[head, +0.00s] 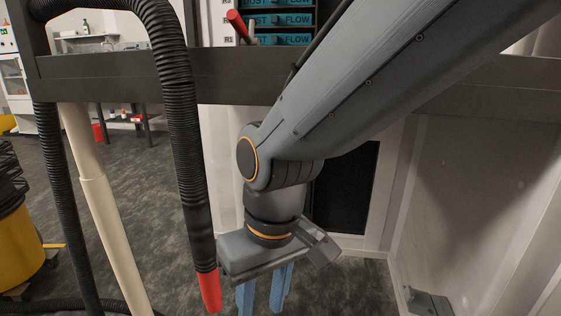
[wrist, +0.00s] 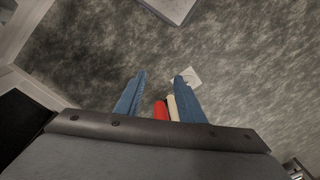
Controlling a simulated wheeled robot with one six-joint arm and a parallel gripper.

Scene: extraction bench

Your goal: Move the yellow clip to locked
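My gripper (head: 263,299) points down at the bottom of the head view, and its blue fingertips reach the lower edge. In the wrist view my gripper (wrist: 158,82) has its two blue fingers spread apart, with nothing held between them. I cannot make out the yellow clip for certain in either view. A small yellow bar (head: 54,246) sticks out beside the yellow drum (head: 19,247) at the far left, but I cannot tell whether it is the clip. It is well to the left of my gripper.
A black ribbed hose (head: 178,110) with a red end (head: 210,292) hangs just left of my gripper. A cream pipe (head: 101,190) stands further left. A dark bench rail (head: 120,66) crosses behind my arm. Teal drawers (head: 280,20) are above it. Carpet floor (head: 150,185) is open at left.

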